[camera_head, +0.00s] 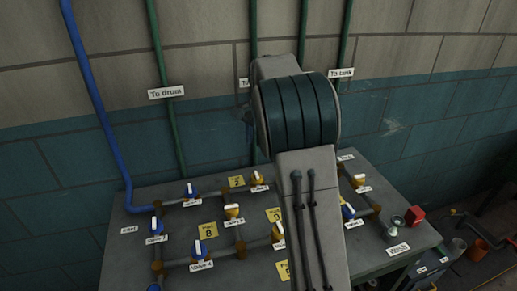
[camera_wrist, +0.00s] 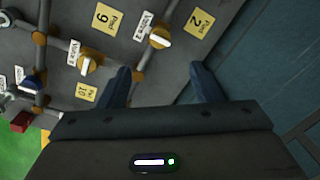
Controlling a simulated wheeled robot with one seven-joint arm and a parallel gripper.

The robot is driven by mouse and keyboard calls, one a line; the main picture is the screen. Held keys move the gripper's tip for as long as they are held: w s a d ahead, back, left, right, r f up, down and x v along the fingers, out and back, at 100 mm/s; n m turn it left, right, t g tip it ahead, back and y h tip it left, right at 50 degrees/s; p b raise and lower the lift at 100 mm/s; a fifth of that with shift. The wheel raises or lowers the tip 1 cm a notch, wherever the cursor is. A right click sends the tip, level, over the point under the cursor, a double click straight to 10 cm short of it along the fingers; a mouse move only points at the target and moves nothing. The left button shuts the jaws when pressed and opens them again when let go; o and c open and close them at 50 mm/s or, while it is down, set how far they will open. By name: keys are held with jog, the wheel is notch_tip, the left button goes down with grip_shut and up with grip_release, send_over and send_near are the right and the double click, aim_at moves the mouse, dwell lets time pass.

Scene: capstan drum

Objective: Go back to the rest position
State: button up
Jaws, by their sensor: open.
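My gripper (camera_wrist: 160,72) is open and empty in the wrist view, its two dark blue fingers spread apart. It hangs over the grey panel, near the panel's edge beside the blue wall. Two yellow-bodied valves with white handles (camera_wrist: 160,36) (camera_wrist: 88,64) lie beyond the fingers. In the head view my arm rises in the middle and covers part of the panel and most of my gripper. No fingertip appears to touch a valve.
The grey panel (camera_head: 120,262) carries pipes, yellow tags and several blue and yellow valves (camera_head: 198,249). A blue pipe (camera_head: 98,100) and green pipes run up the wall.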

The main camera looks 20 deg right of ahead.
dwell(0.3)
jog(key=s+a+n, duration=0.2)
jog(key=s+n, duration=0.1)
jog(key=s, duration=0.7)
jog(key=s+a+n+t, duration=0.1)
jog(key=s+n, duration=0.3)
jog(key=s, duration=0.7)
jog(key=s+a+f+n+t, duration=0.1)
jog(key=s+a+n, duration=0.2)
jog(key=s, duration=0.7)
jog(key=shift+s+n, duration=0.35)
jog(key=shift+n, duration=0.35)
